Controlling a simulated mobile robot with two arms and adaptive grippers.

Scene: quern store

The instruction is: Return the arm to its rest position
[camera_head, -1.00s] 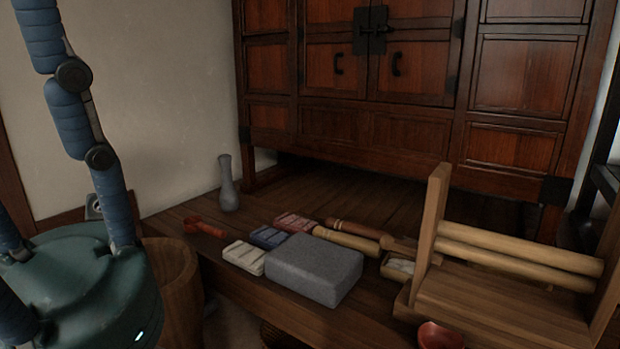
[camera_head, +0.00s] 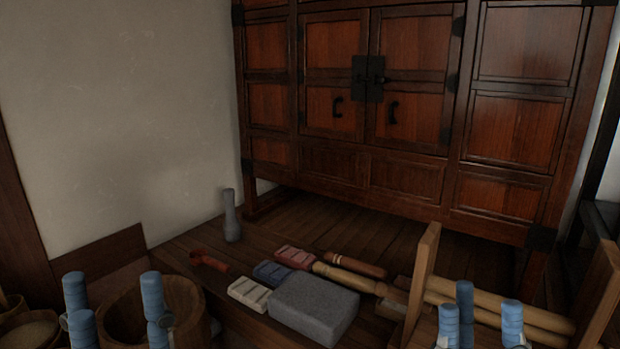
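My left gripper (camera_head: 113,302) shows at the bottom left as three blue fingertips pointing up. They stand apart with nothing between them, in front of a wooden tub. My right gripper (camera_head: 481,318) shows at the bottom right, also as three blue fingertips pointing up. They are spread apart and nothing shows held between them. They overlap the wooden frame with rollers in the picture. The palms and the rest of both arms are below the picture edge.
A low wooden bench (camera_head: 245,322) holds a grey stone block (camera_head: 313,307), small ridged blocks, a red tool (camera_head: 208,262), wooden rods and a grey vase (camera_head: 231,217). A wooden roller frame (camera_head: 421,283) stands at the right. A wooden tub (camera_head: 187,300) is lower left. A cabinet (camera_head: 375,165) stands behind.

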